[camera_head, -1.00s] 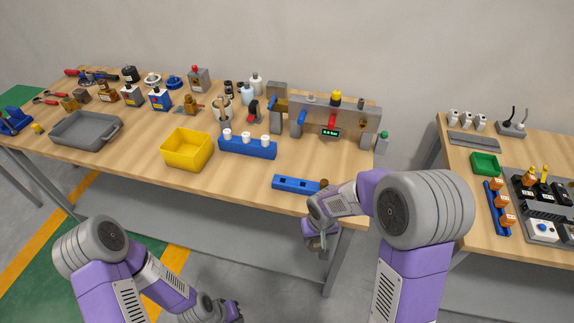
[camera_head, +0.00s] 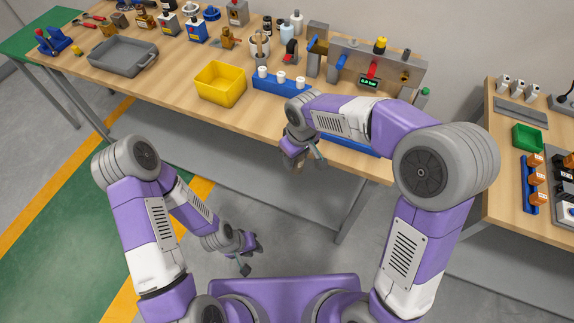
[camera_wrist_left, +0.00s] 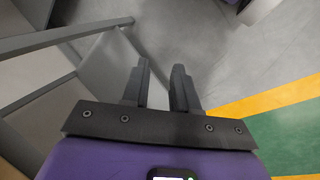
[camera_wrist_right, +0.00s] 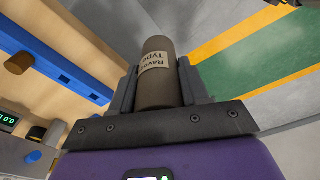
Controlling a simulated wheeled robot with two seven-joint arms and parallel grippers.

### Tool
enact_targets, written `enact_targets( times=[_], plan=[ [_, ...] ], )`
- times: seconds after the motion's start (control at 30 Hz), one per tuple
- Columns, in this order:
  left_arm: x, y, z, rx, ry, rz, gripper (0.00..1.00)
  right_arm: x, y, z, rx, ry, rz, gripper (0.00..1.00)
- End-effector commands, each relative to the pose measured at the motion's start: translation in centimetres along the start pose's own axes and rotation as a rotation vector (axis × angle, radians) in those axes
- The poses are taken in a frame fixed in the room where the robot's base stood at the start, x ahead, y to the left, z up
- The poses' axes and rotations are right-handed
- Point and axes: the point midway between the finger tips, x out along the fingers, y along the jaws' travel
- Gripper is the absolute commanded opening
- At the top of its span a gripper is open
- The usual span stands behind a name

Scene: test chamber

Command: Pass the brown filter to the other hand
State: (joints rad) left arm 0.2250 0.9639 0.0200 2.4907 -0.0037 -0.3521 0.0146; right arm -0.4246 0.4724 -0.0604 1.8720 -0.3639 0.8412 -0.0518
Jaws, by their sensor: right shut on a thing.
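The brown filter (camera_wrist_right: 158,75) is a brown cylinder with a pale label of printed text. It sits between the fingers of my right gripper (camera_wrist_right: 157,92), which is shut on it, in the right wrist view. In the head view my right gripper (camera_head: 296,162) is in front of the table's front edge, and the filter is hard to make out there. My left gripper (camera_head: 246,264) is low over the floor, left of and below the right one. In the left wrist view its fingers (camera_wrist_left: 162,85) are apart with nothing between them.
The wooden table (camera_head: 190,95) holds a yellow bin (camera_head: 220,85), a grey tray (camera_head: 122,57) and a blue rack with white pieces (camera_head: 280,85). Another blue rack (camera_wrist_right: 65,65) with a brown round piece (camera_wrist_right: 18,63) lies near its edge. Open floor surrounds my left gripper.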

Motion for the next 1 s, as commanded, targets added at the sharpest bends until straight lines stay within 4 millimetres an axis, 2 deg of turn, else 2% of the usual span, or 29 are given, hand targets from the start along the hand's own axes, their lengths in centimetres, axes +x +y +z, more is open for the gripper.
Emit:
enact_targets(
  times=[0.03, 0.17, 0.27, 0.4, 0.6, 0.77, 0.9, 1.0],
  plan=[
    [-0.1, 0.1, -0.2, 0.006, 0.008, 0.005, 0.37, 0.0, 0.0, 0.0, -0.001, 0.0, 0.0, 0.08],
    [-1.0, 1.1, -1.9, 0.065, 0.065, 0.046, 0.57, 0.0, 0.0, 0.0, 0.0, 0.001, 0.0, 0.08],
    [-2.6, 2.6, -4.3, 0.154, 0.149, 0.105, 0.72, 0.0, 0.0, 0.0, 0.001, 0.001, 0.0, 0.08],
    [-6.0, 5.3, -7.9, 0.326, 0.3, 0.203, 0.73, 0.0, 0.0, 0.0, 0.001, 0.001, 0.001, 0.08],
    [-11.8, 9.2, -11.2, 0.598, 0.503, 0.322, 0.73, 0.0, 0.0, 0.0, 0.002, 0.001, 0.001, 0.08],
    [-16.6, 12.0, -12.0, 0.833, 0.637, 0.397, 0.73, 0.0, 0.0, 0.0, 0.002, 0.001, 0.001, 0.08],
    [-20.2, 13.8, -11.5, 1.037, 0.719, 0.441, 0.73, 0.0, 0.0, 0.0, 0.002, 0.001, 0.001, 0.08],
    [-22.0, 14.7, -10.9, 1.158, 0.753, 0.459, 0.73, 0.0, 0.0, 0.0, 0.002, 0.001, 0.001, 0.08]
  ],
)
